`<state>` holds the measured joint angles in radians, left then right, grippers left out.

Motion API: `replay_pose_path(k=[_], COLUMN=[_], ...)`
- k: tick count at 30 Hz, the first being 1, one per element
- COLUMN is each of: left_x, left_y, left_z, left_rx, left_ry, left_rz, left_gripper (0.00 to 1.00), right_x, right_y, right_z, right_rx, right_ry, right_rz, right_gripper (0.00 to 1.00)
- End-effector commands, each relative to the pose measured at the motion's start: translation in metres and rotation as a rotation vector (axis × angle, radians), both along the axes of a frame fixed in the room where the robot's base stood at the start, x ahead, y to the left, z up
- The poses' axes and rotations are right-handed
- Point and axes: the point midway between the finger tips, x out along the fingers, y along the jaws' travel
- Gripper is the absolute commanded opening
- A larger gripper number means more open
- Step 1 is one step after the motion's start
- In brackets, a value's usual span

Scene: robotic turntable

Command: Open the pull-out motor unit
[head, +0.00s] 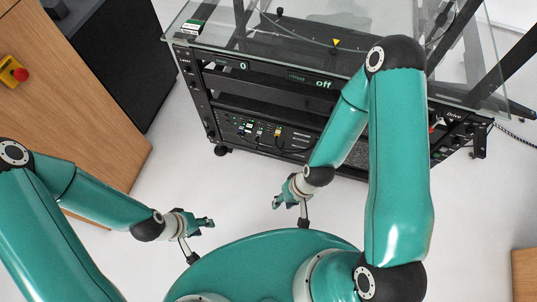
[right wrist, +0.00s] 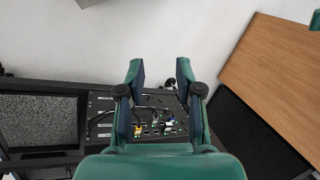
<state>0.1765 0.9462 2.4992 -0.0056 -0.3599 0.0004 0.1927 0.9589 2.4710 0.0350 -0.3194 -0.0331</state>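A black equipment rack with a glass top (head: 300,15) stands at the upper middle of the head view. Its front has dark bays, a display reading "off" (head: 323,84) and a lower connector panel (head: 255,133). A part labelled "Drive" (head: 453,115) is at its right side. I cannot tell which part is the pull-out motor unit; my right arm hides some of the front. My right gripper (head: 277,202) is in front of the rack, apart from it; the right wrist view shows it open and empty (right wrist: 160,78). My left gripper (head: 208,222) is further left, over the floor; its opening is unclear.
A wooden table (head: 70,100) with a red button on a yellow box (head: 14,72) is at the left, beside a black cabinet (head: 115,60). The connector panel with cables (right wrist: 155,122) and a speckled grey panel (right wrist: 40,118) show in the right wrist view. Pale floor (head: 165,165) lies clear before the rack.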

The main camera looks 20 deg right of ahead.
Motion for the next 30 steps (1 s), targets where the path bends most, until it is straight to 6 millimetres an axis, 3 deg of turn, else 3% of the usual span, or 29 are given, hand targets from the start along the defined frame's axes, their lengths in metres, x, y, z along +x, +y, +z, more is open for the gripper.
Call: replay_pose_path(k=[6,11,14,18,20,24,30], left_x=[0.000,0.000,0.000,0.000,0.000,0.000,0.000], left_y=[0.000,0.000,0.000,0.000,0.000,0.000,0.000], left_z=[-0.068,-0.134,-0.174,-0.229,-0.250,-0.289,-0.316], left_rx=[0.000,0.000,0.000,0.000,0.000,0.000,0.000], left_ry=[0.000,0.000,0.000,0.000,0.000,0.000,0.000], left_rz=[0.000,0.000,0.000,0.000,0.000,0.000,0.000], left_gripper=[0.40,0.40,0.40,0.40,0.40,0.40,0.40], right_x=[-0.005,0.004,0.031,0.092,0.122,0.178,0.213], right_y=[-0.020,-0.017,-0.010,-0.018,-0.033,-0.083,-0.147], right_z=[-0.109,-0.205,-0.257,-0.320,-0.343,-0.379,-0.398], right_rx=[0.028,0.215,0.410,0.705,0.814,0.987,1.058], right_ry=[0.200,0.367,0.387,0.261,0.155,-0.143,-0.469], right_rz=[-0.089,-0.221,-0.328,-0.497,-0.570,-0.710,-0.818], right_gripper=[0.35,0.35,0.35,0.35,0.35,0.35,0.35])
